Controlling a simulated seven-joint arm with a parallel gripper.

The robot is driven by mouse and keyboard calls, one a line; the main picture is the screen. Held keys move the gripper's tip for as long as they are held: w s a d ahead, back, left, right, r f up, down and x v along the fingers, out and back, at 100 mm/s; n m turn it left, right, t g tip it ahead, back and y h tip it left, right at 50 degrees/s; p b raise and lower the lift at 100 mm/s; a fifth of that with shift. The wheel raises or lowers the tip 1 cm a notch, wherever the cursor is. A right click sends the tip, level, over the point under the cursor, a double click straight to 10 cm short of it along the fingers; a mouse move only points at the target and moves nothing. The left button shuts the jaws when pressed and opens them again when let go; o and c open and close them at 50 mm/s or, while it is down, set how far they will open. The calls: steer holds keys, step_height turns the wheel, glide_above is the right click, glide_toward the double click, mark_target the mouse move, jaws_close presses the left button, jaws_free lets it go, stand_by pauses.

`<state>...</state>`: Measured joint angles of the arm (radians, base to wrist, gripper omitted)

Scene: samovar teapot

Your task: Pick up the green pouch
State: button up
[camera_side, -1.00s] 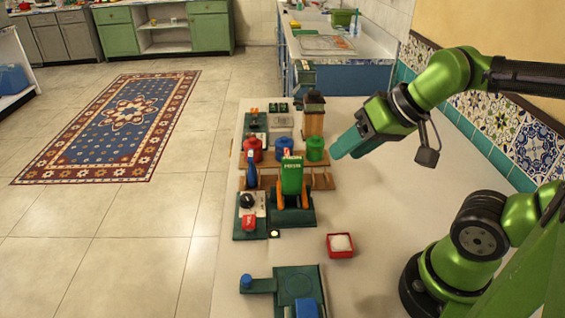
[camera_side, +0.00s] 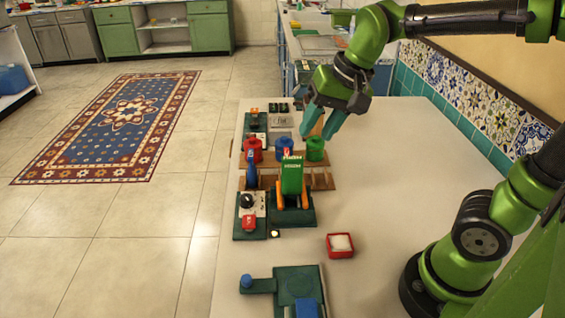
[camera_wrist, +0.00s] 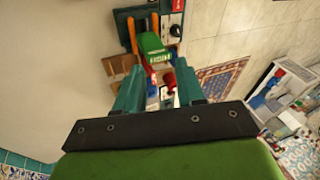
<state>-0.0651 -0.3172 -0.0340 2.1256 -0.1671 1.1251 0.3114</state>
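The green pouch (camera_side: 291,176) stands upright in a dark green stand (camera_side: 300,215) with orange side arms, near the middle of the side view. It also shows in the wrist view (camera_wrist: 153,44), beyond the fingertips. My gripper (camera_side: 321,130) has two teal fingers spread apart with nothing between them. It is in the air behind and to the right of the pouch, above the green canister (camera_side: 315,150), and is not touching the pouch. The wrist view also shows the open fingers (camera_wrist: 160,88).
Red (camera_side: 253,150) and blue (camera_side: 284,147) canisters stand in a row with the green one, on a wooden rack (camera_side: 322,180) behind the pouch. A red box (camera_side: 340,246) holds something white. The table's right side is clear.

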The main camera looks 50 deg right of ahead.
steer(key=w+d+r+m+g+h, duration=0.15)
steer(key=w+m, duration=0.25)
steer(key=m, duration=0.6)
steer(key=w+r+m+g, duration=0.3)
steer(key=w+m, duration=0.1)
steer(key=m, duration=0.5)
glide_above(292, 158)
steer(key=shift+m, duration=0.3)
steer(key=f, duration=0.7)
steer(key=w+f, duration=0.1)
steer(key=f, duration=0.3)
steer(key=shift+d, duration=0.1)
steer(key=f, duration=0.2)
steer(key=s+f, duration=0.1)
steer(key=f, duration=0.1)
steer(key=shift+f, duration=0.7)
jaws_close()
